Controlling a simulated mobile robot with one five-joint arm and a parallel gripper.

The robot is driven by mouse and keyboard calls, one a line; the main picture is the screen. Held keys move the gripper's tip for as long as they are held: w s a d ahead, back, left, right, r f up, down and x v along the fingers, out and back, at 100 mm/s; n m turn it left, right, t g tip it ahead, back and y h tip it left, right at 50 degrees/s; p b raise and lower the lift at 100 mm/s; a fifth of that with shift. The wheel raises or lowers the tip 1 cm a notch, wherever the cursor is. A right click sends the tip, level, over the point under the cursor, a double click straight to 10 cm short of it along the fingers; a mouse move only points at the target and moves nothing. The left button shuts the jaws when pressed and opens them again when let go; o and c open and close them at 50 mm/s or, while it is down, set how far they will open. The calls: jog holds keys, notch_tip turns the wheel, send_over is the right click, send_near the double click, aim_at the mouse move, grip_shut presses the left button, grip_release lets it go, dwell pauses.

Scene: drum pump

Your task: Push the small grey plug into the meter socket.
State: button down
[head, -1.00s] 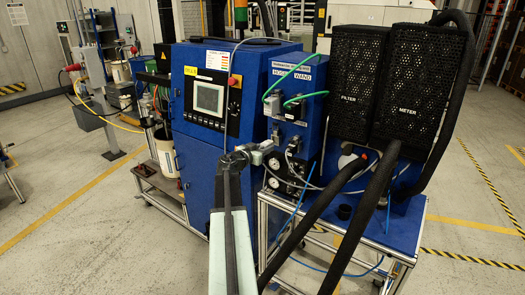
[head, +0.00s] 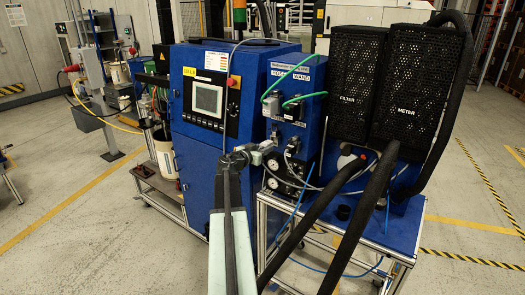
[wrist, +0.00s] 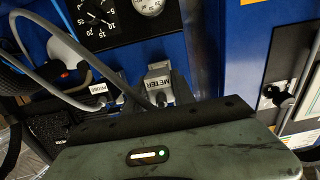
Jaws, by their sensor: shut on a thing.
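My gripper (head: 250,153) reaches up from the bottom of the head view to the blue panel. It is shut on the small grey plug (head: 259,154), which sits just in front of the panel. In the wrist view the gripper housing fills the bottom, and the fingertips are hidden behind its dark edge. A grey plug body with a METER label (wrist: 158,84) shows just beyond that edge, with a grey cable looping left. The socket's opening is hidden, so I cannot tell how far the plug is in.
A second grey connector labelled PROBE (wrist: 100,89) sits left of METER in the wrist view. Round gauges (wrist: 95,12) are close by. In the head view, black hoses (head: 352,225) cross the frame table (head: 405,238) at the right.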

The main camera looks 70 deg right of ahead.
aim_at(269, 144)
jog(key=shift+r+x, duration=0.15)
jog(key=shift+x, duration=0.8)
jog(key=shift+r+x, duration=0.15)
jog(key=shift+x, duration=0.85)
dwell(1.1)
jog(key=c, duration=1)
grip_release()
jog(key=shift+d, duration=0.1)
jog(key=shift+o, duration=0.2)
jog(key=shift+s+p+v, duration=0.1)
jog(key=shift+p+v, duration=0.1)
jog(key=shift+v, duration=0.95)
jog(key=shift+s+p+v, duration=0.15)
jog(key=shift+v, duration=0.95)
jog(key=v, duration=0.4)
jog(key=shift+w+a+p, duration=0.1)
jog(key=shift+a+p, duration=0.2)
